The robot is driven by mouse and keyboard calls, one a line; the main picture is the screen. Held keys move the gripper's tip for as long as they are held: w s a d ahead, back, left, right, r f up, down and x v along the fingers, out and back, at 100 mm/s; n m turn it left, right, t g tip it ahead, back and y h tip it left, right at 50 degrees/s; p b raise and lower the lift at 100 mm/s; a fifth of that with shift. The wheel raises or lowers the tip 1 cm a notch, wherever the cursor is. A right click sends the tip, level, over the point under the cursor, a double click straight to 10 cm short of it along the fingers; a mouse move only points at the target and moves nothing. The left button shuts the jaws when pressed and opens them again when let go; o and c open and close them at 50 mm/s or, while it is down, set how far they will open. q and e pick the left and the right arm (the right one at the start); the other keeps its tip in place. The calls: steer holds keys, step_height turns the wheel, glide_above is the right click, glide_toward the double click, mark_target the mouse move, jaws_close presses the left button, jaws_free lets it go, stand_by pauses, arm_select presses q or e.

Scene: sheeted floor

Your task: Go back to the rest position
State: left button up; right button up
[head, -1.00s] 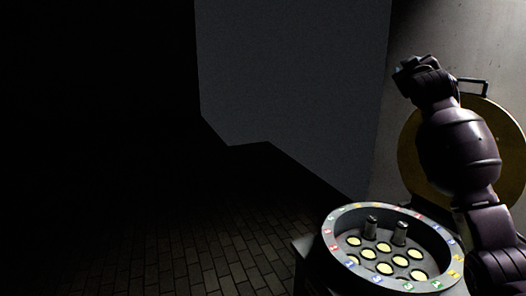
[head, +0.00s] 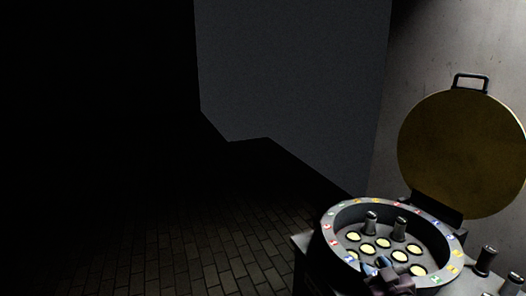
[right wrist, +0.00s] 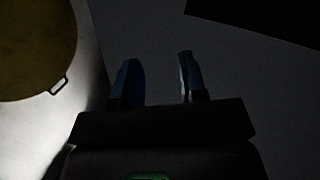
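My right gripper (head: 378,266) is low in the head view, in front of the near rim of a round grey container (head: 336,222). In the right wrist view its two bluish fingers (right wrist: 158,64) stand apart with nothing between them. Most of the right arm is below the frame. My left gripper does not show in either view.
The container holds two upright metal cylinders (head: 371,222) among several pale round slots. Its yellowish round lid (head: 460,150) stands open behind it, with a handle (head: 471,80). Two more cylinders (head: 486,260) stand at the right. Dark brick floor (head: 215,260) lies clear at the left.

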steer(key=s+f+m+g+h, duration=0.1)
steer(key=s+f+g, duration=0.2)
steer(key=s+f, duration=0.8)
steer(key=s+f+m+g, duration=0.2)
steer(key=s+f, duration=0.9)
steer(key=s, duration=0.7)
steer(key=shift+d+g+h, duration=0.4)
steer(key=shift+d+g, duration=0.05)
steer(key=shift+g, duration=0.15)
